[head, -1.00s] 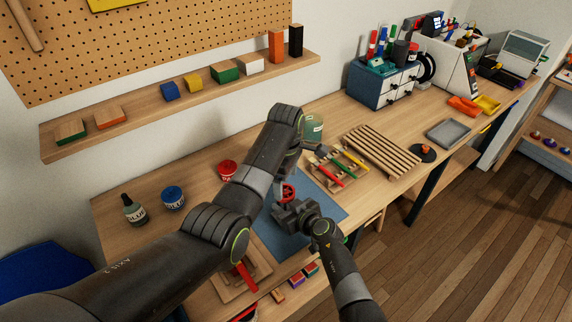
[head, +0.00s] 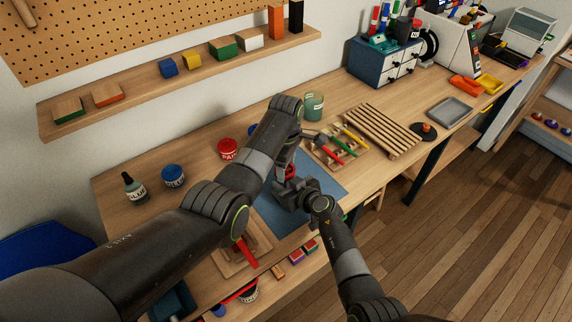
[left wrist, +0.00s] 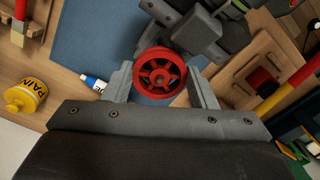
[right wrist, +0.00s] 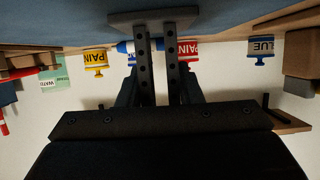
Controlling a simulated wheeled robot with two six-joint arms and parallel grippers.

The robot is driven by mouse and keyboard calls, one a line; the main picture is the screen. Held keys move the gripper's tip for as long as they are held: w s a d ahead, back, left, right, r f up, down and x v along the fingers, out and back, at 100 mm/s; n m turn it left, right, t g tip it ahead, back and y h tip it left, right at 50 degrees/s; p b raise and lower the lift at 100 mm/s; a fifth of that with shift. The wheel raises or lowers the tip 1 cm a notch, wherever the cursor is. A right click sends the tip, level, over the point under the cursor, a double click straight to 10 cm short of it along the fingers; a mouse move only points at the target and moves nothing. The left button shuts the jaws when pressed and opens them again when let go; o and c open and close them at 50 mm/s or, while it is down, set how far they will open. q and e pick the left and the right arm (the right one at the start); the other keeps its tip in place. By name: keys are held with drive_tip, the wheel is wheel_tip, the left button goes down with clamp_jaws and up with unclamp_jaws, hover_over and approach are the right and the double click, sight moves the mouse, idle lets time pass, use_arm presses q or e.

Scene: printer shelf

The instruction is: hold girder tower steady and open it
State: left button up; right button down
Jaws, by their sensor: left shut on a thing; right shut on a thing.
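The girder tower stands on the blue mat (head: 322,186). In the right wrist view its grey, holed uprights (right wrist: 144,70) rise from a flat base plate. Its red spoked handwheel (left wrist: 160,72) shows face-on in the left wrist view and partly in the head view (head: 290,171). My left gripper (left wrist: 162,82) is shut on the wheel, a finger on each side of its rim. My right gripper (right wrist: 160,88) is shut on the tower's uprights, low beside the wheel. In the head view the left arm and right gripper hide most of the tower.
A slatted wooden rack (head: 376,129) and a tray with colored-handled tools (head: 340,146) lie to the right. A wooden piece (head: 243,262) lies at the mat's front left.

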use_arm(q)
drive_tip(key=shift+c, duration=0.8)
drive_tip(key=shift+r, duration=0.2)
drive_tip(key=shift+r, duration=0.95)
drive_tip(key=shift+r, duration=2)
use_arm(e)
drive_tip(key=c, duration=0.9)
unclamp_jaws()
